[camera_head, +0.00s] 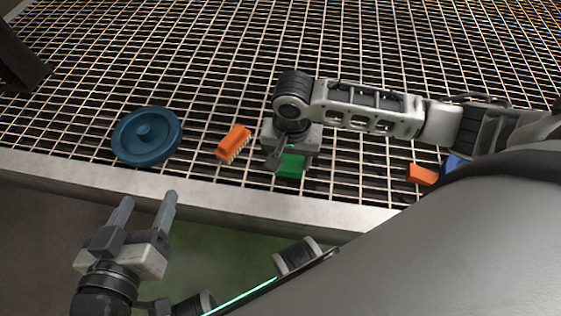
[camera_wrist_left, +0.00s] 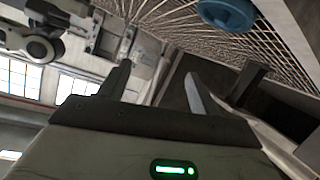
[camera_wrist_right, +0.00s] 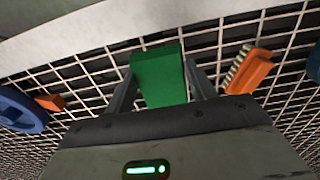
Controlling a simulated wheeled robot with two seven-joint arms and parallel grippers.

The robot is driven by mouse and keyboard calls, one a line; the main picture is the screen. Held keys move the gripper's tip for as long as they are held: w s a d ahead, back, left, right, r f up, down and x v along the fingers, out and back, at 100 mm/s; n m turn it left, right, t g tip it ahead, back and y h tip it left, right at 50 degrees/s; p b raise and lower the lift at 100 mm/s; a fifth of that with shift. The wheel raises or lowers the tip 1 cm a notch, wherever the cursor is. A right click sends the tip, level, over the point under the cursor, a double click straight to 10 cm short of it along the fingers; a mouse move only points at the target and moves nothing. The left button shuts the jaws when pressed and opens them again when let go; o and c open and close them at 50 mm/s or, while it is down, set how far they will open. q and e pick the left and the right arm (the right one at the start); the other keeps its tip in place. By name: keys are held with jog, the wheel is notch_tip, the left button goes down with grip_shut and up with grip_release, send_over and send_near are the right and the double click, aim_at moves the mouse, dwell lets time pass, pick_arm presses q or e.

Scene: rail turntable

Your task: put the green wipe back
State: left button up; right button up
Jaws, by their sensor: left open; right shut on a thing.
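The green wipe (camera_head: 291,166) is a small green block at the middle of the metal grating, partly hidden under my right gripper. My right gripper (camera_head: 282,160) points down over the grating and is shut on the green wipe. In the right wrist view the green wipe (camera_wrist_right: 159,76) sits between the two fingers, with the grating behind it. I cannot tell whether it touches the grating. My left gripper (camera_head: 146,200) is open and empty, in front of the grating's near edge at the left. Its two fingers also show in the left wrist view (camera_wrist_left: 158,88).
An orange brush (camera_head: 233,142) lies left of the right gripper, and a blue round disc (camera_head: 147,136) lies further left. An orange block (camera_head: 422,175) and a blue object (camera_head: 454,163) lie at the right. A pale metal rim (camera_head: 200,196) borders the grating (camera_head: 200,60). The far grating is clear.

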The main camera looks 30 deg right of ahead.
jog(key=w+f+b, duration=0.1)
jog(key=f, duration=0.1)
jog(key=w+f+b, duration=0.1)
jog(key=w+f, duration=0.1)
jog(key=w+f+b, duration=0.1)
jog(key=w, duration=0.1)
jog(key=shift+w+d+f+b, duration=0.25)
jog(key=shift+d+f+b, duration=0.05)
jog(key=shift+d+f, duration=0.1)
jog(key=shift+w+f, duration=0.3)
notch_tip(320, 180, down, 3)
jog(key=shift+w+d+f+b, duration=0.1)
jog(key=shift+w+f+b, duration=0.05)
jog(key=shift+b, duration=1)
pick_arm(q)
jog(key=shift+w+d+r+n+t+h, duration=0.2)
jog(key=shift+d+r+n+t+h, duration=0.7)
jog(key=shift+r+n+h, duration=0.25)
pick_arm(e)
jog(key=o, duration=0.9)
jog(key=shift+f, duration=0.1)
pick_arm(q)
jog(key=shift+f, duration=0.1)
